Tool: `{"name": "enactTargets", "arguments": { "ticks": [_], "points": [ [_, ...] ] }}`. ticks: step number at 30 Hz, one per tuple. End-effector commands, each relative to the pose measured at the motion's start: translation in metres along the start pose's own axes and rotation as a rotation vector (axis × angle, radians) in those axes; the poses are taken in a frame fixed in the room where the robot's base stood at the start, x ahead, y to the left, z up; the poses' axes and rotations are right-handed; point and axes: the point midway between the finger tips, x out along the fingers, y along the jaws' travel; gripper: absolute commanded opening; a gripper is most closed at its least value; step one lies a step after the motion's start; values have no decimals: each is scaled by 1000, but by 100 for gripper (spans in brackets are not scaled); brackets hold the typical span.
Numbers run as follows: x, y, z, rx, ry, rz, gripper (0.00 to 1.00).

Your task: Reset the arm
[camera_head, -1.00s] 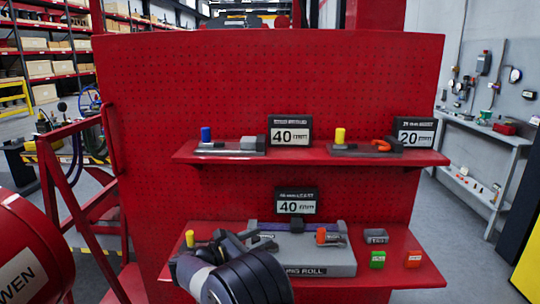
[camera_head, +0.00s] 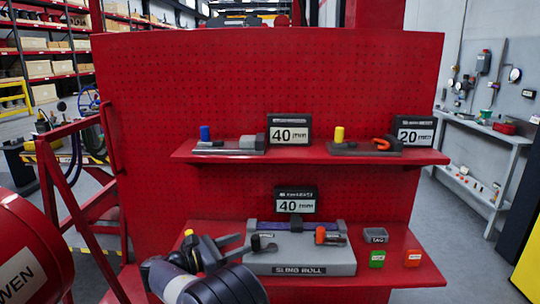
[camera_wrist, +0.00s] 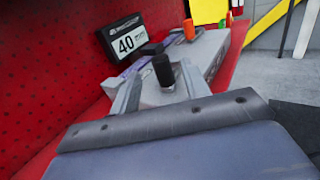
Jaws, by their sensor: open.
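My gripper (camera_head: 243,246) is in front of the lower red shelf, at the left end of a grey block labelled "SLING ROLL" (camera_head: 300,268). Its two fingers are apart and point right in the head view. In the wrist view the fingers (camera_wrist: 158,85) stand either side of a black upright knob (camera_wrist: 163,70); I cannot tell whether they touch it. The knob also shows in the head view (camera_head: 257,243), near the fingertips. An orange piece (camera_head: 321,236) sits on the block's right part. My arm hides the shelf's lower left.
A "40 mm" sign (camera_head: 296,200) stands behind the block. A grey tray (camera_head: 375,236), a green box (camera_head: 377,259) and an orange box (camera_head: 412,258) sit at right. The upper shelf (camera_head: 310,156) holds two more tools. A red pegboard (camera_head: 250,90) rises behind.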

Motion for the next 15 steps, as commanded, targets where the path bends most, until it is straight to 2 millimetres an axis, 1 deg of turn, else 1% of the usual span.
{"name": "enactTargets", "arguments": {
  "ticks": [1,9,15],
  "points": [
    [11,-1,2,-1,0,-3,44],
    [66,-1,2,-1,0,-1,44],
    [62,-5,-2,-1,0,92,44]
  ]
}}
